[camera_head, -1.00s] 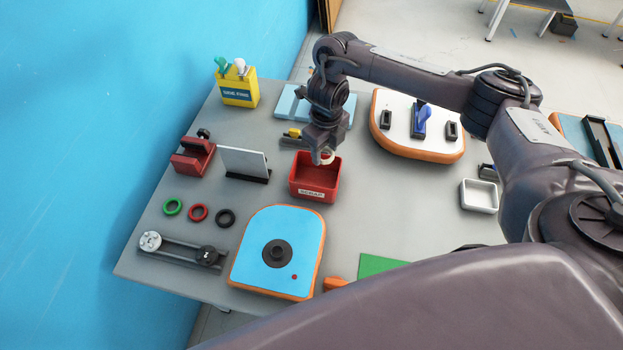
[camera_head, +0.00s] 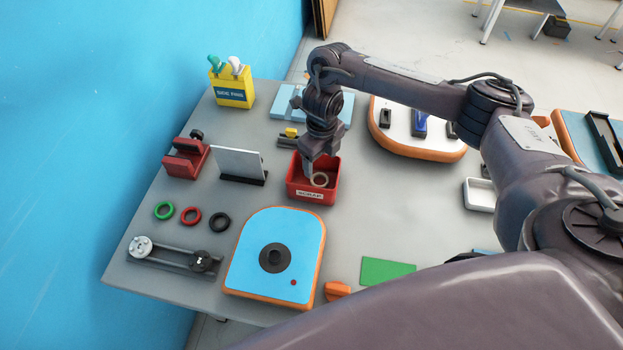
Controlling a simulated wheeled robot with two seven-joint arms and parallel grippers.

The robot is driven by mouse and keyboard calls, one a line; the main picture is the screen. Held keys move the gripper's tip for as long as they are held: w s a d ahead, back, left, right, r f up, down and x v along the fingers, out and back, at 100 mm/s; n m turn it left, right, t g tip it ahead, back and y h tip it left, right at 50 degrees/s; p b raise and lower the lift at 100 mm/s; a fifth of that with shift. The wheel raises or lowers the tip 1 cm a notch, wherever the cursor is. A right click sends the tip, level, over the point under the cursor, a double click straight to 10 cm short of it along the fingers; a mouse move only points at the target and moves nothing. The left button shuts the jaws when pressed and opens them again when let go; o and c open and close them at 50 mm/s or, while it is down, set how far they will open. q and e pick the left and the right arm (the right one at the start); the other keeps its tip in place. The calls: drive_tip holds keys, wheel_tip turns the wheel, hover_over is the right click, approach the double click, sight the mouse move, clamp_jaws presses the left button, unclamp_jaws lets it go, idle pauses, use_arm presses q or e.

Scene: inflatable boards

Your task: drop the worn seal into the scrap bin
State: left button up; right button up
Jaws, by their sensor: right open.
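The worn seal, a pale off-white ring (camera_head: 320,180), shows within the opening of the red scrap bin (camera_head: 311,196), which has a white "SCRAP" label on its front. My right gripper (camera_head: 309,170) is open and points down over the bin, its fingertips just beside the ring. I cannot tell whether the ring rests on the bin floor or is still dropping. My left gripper is not in view.
Green (camera_head: 164,211), red (camera_head: 191,215) and black (camera_head: 220,222) rings lie at left. A blue-topped board (camera_head: 258,233) lies in front of the bin, and a white panel on a stand (camera_head: 240,164) is to its left. A white tray (camera_head: 480,195) is at right.

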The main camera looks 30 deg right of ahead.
wheel_tip(320, 180, up, 8)
drive_tip(key=p, duration=0.2)
idle(0.3)
drive_tip(key=shift+f, duration=0.1)
idle(0.4)
